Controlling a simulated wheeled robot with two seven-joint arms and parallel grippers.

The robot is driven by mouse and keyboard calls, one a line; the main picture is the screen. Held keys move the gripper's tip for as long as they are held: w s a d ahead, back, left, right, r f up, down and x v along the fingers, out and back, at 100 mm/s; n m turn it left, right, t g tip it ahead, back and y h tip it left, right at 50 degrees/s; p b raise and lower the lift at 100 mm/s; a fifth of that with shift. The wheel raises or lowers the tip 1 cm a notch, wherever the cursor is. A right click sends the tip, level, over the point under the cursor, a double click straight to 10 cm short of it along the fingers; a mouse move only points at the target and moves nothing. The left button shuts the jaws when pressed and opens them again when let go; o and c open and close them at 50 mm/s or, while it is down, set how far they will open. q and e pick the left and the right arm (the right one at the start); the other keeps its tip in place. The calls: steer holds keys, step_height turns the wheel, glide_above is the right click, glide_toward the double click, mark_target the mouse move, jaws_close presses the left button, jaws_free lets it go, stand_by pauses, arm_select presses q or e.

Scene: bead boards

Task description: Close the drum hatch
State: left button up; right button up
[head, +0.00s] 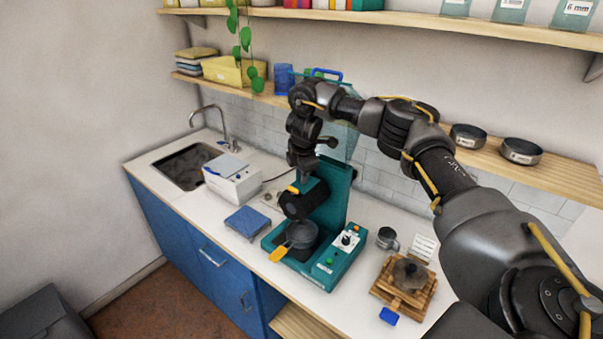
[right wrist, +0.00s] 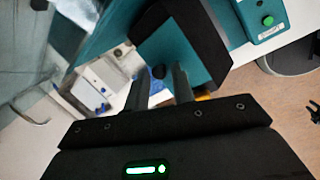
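The teal machine (head: 340,205) stands on the counter with a dark drum (head: 300,203) at its front. My right gripper (head: 299,180) reaches down over the drum. My left gripper is out of view.
A dark pan (head: 302,236) sits below the drum, beside an orange handle (head: 278,253). A clear panel (head: 342,138) rises behind my arm. A blue scale (head: 247,222), a white box (head: 233,180), a metal cup (head: 387,238) and a wooden stand (head: 389,287) are nearby.

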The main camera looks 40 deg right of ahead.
mark_target(303, 188)
steer(key=shift+r, duration=0.1)
steer(key=b+v, duration=0.1)
steer(key=v, duration=0.9)
steer(key=shift+r, duration=0.3)
steer(key=shift+s+a+f, duration=0.1)
steer(key=shift+s, duration=0.05)
